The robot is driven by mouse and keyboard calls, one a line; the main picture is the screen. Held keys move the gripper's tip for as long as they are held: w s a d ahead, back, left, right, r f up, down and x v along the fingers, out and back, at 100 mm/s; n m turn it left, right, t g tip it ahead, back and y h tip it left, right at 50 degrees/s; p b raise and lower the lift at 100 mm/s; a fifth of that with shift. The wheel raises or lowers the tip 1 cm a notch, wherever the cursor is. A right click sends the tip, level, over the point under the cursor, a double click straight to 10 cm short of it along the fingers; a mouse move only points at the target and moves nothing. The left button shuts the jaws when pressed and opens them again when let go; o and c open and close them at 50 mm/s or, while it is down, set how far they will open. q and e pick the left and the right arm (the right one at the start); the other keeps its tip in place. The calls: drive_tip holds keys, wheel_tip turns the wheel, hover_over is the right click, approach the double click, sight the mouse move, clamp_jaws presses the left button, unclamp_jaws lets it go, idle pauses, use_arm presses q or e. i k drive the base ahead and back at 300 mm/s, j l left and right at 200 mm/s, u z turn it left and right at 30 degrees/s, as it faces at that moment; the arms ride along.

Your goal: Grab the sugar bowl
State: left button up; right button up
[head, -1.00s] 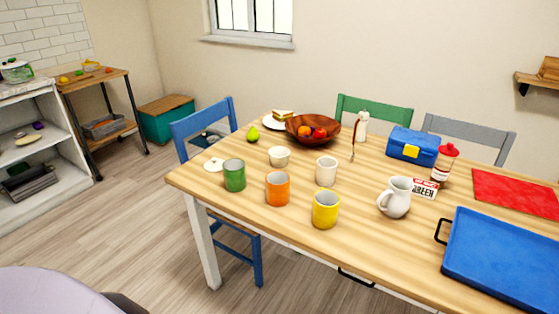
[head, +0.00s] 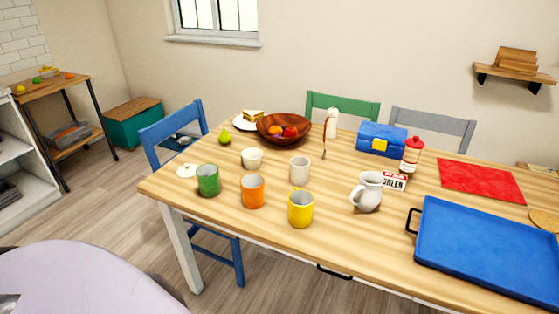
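A small off-white bowl (head: 252,158), which looks like the sugar bowl, stands upright and open on the wooden table (head: 330,225), towards its left end. A round cream lid (head: 187,170) with a knob lies on the table to the left of it, apart from the bowl. Neither of my grippers shows in the head view, and nothing touches the bowl.
Near the bowl stand a green cup (head: 207,180), an orange cup (head: 252,191), a white cup (head: 299,170) and a yellow cup (head: 300,208). A wooden fruit bowl (head: 270,124) is behind. A white jug (head: 368,192) and a blue tray (head: 490,245) are to the right.

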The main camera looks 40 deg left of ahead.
sight(252, 158)
drive_tip(key=j+z, duration=0.25)
drive_tip(key=k+j+z, duration=0.2)
drive_tip(key=j, duration=0.25)
drive_tip(key=j+z, duration=0.1)
drive_tip(key=j, duration=0.3)
drive_tip(key=k+j+z, duration=0.15)
drive_tip(key=j, duration=0.2)
drive_tip(key=k+j, duration=0.1)
drive_tip(key=j, duration=0.25)
drive_tip(key=k+j, duration=0.1)
drive_tip(key=j, duration=0.3)
drive_tip(key=k+j+z, duration=0.1)
drive_tip(key=j, duration=0.25)
drive_tip(key=k+j, duration=0.15)
drive_tip(key=j, duration=0.2)
